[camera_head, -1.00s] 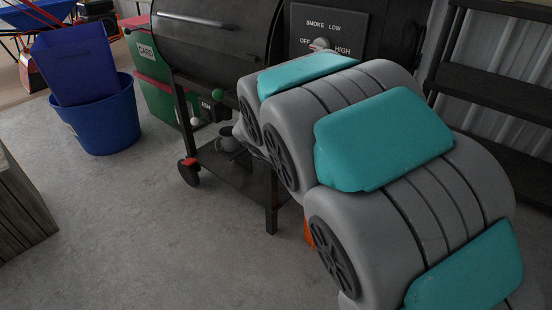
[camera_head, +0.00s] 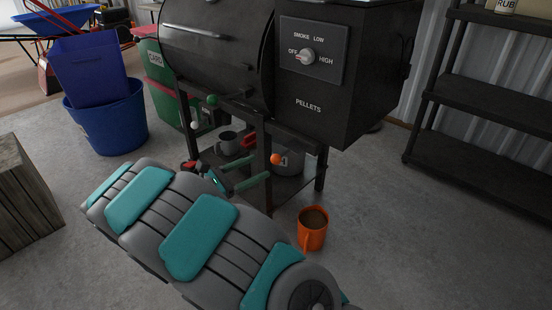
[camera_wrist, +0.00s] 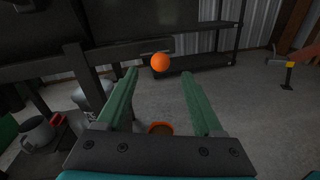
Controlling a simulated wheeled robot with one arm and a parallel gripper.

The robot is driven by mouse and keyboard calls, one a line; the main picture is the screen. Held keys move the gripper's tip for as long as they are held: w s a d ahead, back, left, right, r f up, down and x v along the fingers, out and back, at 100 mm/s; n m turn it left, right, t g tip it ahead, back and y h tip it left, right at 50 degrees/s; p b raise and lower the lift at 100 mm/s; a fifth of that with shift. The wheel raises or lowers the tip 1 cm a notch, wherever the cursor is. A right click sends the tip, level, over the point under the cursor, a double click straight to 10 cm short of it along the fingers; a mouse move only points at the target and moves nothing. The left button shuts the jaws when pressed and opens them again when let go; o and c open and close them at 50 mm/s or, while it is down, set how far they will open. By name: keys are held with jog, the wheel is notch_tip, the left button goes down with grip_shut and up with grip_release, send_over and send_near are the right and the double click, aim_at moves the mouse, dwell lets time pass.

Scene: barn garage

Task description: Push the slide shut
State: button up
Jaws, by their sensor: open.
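An orange ball knob (camera_head: 276,159) shows low at the near side of the black grill (camera_head: 220,45), below its pellet box. A green knob (camera_head: 212,101) and a white knob (camera_head: 194,125) sit further left on the grill. Which knob belongs to the slide, and how far the slide is out, I cannot tell. My gripper (camera_head: 261,167) has two green fingers, apart and empty, with tips close to the orange knob. In the wrist view, the orange knob (camera_wrist: 160,62) lies ahead, between and beyond the fingertips (camera_wrist: 157,72); I see no contact.
An orange mug (camera_head: 313,228) stands on the floor right of my arm. A grey mug (camera_head: 229,143) and a pot (camera_head: 288,160) are on the grill's lower shelf. Grill legs stand close to my gripper. A black shelf rack (camera_head: 490,150) is at the right.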

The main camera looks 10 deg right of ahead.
aim_at(276, 159)
jog(key=x, duration=0.7)
jog(key=shift+w+d+p, duration=0.15)
jog(key=shift+d+p, duration=0.05)
jog(key=shift+p, duration=0.1)
grip_shut()
dwell(1.2)
